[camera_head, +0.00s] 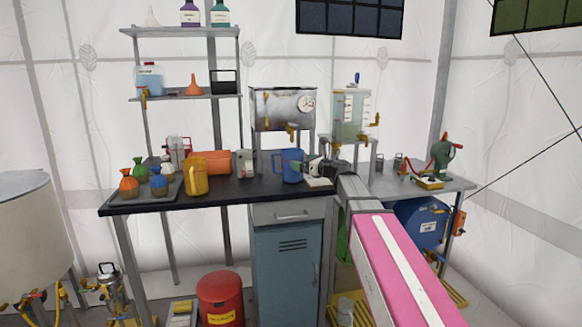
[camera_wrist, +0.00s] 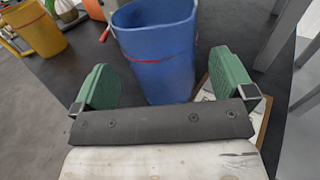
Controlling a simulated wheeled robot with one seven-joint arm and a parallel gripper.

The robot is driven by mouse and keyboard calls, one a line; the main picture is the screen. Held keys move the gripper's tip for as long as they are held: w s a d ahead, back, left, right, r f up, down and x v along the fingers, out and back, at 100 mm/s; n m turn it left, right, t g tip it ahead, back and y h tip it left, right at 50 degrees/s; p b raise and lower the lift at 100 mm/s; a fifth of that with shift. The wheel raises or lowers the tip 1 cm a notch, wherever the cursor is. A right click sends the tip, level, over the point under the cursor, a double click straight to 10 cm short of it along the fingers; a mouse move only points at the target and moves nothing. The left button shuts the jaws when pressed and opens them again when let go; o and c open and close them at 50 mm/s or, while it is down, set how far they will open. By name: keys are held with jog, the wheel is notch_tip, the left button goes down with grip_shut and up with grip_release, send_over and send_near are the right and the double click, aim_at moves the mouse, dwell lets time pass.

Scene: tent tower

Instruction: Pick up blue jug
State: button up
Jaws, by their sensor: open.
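The blue jug (camera_head: 289,166) stands upright on the black worktop near its right end. In the wrist view the blue jug (camera_wrist: 160,55) fills the top middle, with a red line around its body. My gripper (camera_head: 311,168) is just right of the jug in the head view. In the wrist view my gripper (camera_wrist: 168,84) has its two green fingers wide apart, one on each side of the jug's lower part, with gaps visible. It is open and holds nothing. The jug's far side is hidden.
A yellow jug (camera_head: 196,176) stands farther left, also at the wrist view's top left (camera_wrist: 35,28). A white box (camera_head: 244,163) is left of the blue jug. A metal tank (camera_head: 284,110) stands behind it. A paper or board (camera_head: 319,182) lies under my gripper.

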aim_at(287, 165)
jog(key=x, duration=0.5)
jog(key=shift+w+a+f, duration=0.2)
jog(key=shift+a+f, duration=0.1)
jog(key=c, duration=1)
jog(key=shift+o, duration=0.2)
jog(key=shift+r, duration=0.15)
